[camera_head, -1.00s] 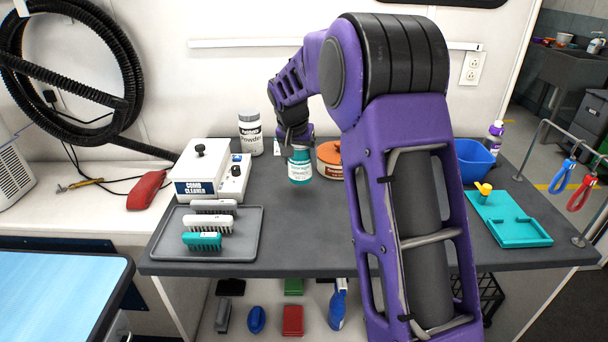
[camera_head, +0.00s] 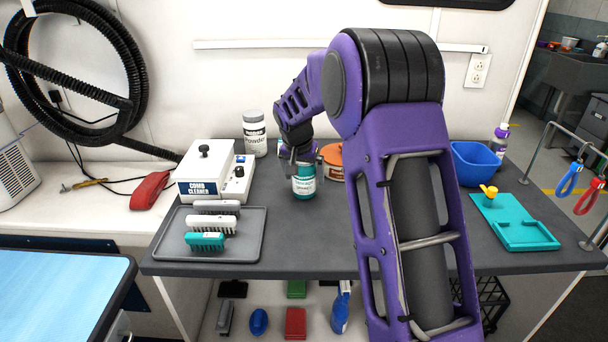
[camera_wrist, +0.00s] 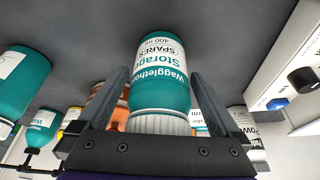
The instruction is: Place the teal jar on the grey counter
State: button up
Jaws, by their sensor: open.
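The teal jar (camera_head: 305,184) with a white label stands upright on the grey counter (camera_head: 300,235), right of the comb cleaner. In the wrist view the teal jar (camera_wrist: 160,90) appears upside down, its white ribbed cap towards my gripper (camera_wrist: 160,95). My gripper is open, with one finger on each side of the jar's cap and upper body. In the head view my gripper (camera_head: 298,152) is over the jar's top and hides its cap. I see a narrow gap at the fingers in the wrist view.
An orange-lidded tub (camera_head: 331,160) stands close behind the jar to the right. A white powder jar (camera_head: 254,134) and the comb cleaner (camera_head: 207,172) are to the left, with a brush tray (camera_head: 250,240) in front. The counter's front middle is clear.

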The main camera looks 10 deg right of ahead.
jog(key=shift+s+r, duration=0.1)
jog(key=shift+r, duration=0.5)
jog(key=p+v, duration=0.1)
jog(key=v, duration=1)
jog(key=shift+p, duration=0.3)
jog(key=shift+s, duration=0.1)
